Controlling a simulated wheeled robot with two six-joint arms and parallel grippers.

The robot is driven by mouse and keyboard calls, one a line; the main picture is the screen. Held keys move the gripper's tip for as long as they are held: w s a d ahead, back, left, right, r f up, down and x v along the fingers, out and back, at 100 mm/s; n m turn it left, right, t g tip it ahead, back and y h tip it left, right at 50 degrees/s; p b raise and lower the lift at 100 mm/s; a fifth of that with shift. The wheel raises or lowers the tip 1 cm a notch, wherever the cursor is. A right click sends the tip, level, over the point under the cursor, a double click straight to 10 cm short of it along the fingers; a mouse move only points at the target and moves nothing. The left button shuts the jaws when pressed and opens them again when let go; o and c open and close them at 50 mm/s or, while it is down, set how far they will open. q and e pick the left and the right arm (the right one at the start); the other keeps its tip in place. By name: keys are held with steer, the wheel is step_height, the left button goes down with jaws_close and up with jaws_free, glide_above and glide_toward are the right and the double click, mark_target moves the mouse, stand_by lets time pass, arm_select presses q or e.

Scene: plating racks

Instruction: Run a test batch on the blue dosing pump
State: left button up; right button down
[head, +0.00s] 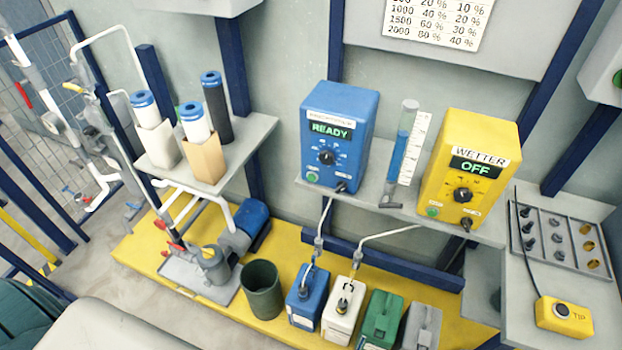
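The blue dosing pump (338,135) stands on a grey shelf in the head view. Its display (330,131) reads READY in green. Below it are a black dial (326,158), a green button (312,177) and a small black switch (342,187). A clear measuring tube (402,145) with blue liquid and a white scale stands just right of the pump. A wall chart (437,18) lists numbers with percentages; its top is cut off. The blue canister (308,297) stands below, with a hose in its top. Neither gripper is in view.
A yellow pump (470,160) labelled WETTER reads OFF. White (342,312), green (381,318) and grey canisters and a dark green bin (262,290) stand on the yellow platform. Filter cartridges stand at left. A yellow TIP button box (564,316) and a slotted grey rack (560,240) are at right.

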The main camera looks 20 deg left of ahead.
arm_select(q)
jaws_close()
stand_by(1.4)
